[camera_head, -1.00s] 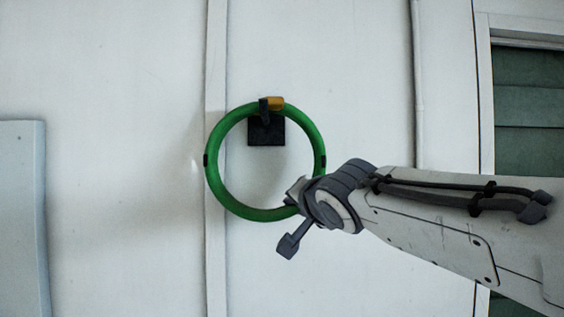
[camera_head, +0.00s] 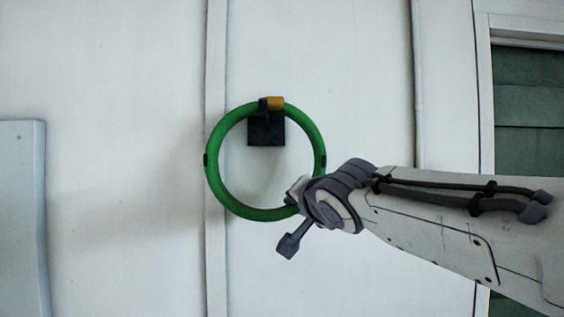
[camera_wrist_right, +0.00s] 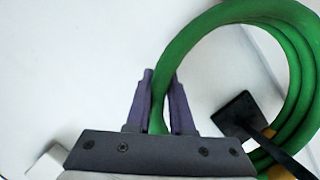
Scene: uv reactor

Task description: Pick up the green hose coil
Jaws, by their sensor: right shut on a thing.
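The green hose coil (camera_head: 216,186) hangs upright on a black wall hook (camera_head: 264,128), with a yellow-orange band (camera_head: 276,103) at its top and dark bands on its sides. My right gripper (camera_head: 293,196) is at the coil's lower right. In the right wrist view, its two purple fingers (camera_wrist_right: 160,105) are shut on the green hose coil (camera_wrist_right: 292,45), one on each side of the tube. The hook (camera_wrist_right: 242,115) also shows there, to the right of the fingers. My left gripper is not in view.
The white wall (camera_head: 110,150) lies behind the coil, with a vertical seam and a thin pipe (camera_head: 417,80). A pale panel (camera_head: 22,220) stands at the left edge. A window with green slats (camera_head: 528,110) is at the right. The wall around the coil is clear.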

